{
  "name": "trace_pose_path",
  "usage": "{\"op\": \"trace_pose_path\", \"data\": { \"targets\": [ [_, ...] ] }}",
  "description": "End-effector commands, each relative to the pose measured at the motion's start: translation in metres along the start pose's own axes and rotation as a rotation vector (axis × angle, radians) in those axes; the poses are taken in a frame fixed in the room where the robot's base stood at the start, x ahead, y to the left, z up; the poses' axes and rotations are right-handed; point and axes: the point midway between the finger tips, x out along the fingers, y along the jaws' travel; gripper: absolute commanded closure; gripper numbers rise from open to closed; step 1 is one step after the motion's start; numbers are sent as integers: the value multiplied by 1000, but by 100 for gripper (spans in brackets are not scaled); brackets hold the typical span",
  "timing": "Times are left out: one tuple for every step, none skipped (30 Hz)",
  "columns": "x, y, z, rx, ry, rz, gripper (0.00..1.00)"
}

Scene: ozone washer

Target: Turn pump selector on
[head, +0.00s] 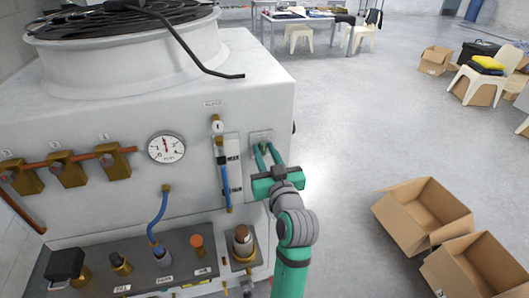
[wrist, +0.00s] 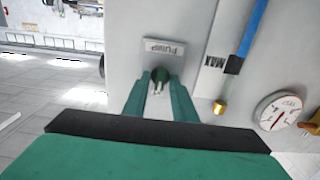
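The pump selector is a small dark knob (wrist: 158,78) on the washer's light panel, beside a plate that reads PUMP (wrist: 165,47) in the wrist view. In the head view its plate (head: 260,135) is on the right part of the front panel, and the knob is hidden by my gripper. My green gripper (head: 266,149) reaches up to the panel there. In the wrist view its two fingers (wrist: 161,82) are apart, with the knob between or just beyond their tips. I cannot tell whether they touch it. The knob's exact setting is too small to read.
Left of the selector are a blue sight tube (head: 225,185), a round gauge (head: 167,148) and brass valves (head: 68,168). A bent black rod (head: 205,62) overhangs from the fan top. Cardboard boxes (head: 422,213) stand at the right; floor between is clear.

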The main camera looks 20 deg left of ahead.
Motion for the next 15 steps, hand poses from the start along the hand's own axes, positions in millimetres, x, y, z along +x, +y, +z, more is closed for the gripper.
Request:
{"op": "trace_pose_path", "data": {
  "targets": [
    [0,0,0,0,0,-1,98],
    [0,0,0,1,0,-1,98],
    [0,0,0,3,0,-1,98],
    [0,0,0,5,0,-1,98],
    [0,0,0,9,0,-1,98],
    [0,0,0,15,0,-1,98],
    [0,0,0,21,0,-1,98],
    [0,0,0,29,0,-1,98],
    [0,0,0,43,0,-1,98],
    [0,0,0,54,0,-1,98],
    [0,0,0,67,0,-1,98],
    [0,0,0,88,0,-1,98],
    [0,0,0,106,0,-1,98],
    [0,0,0,125,0,-1,98],
    [0,0,0,153,0,-1,98]
  ]
}}
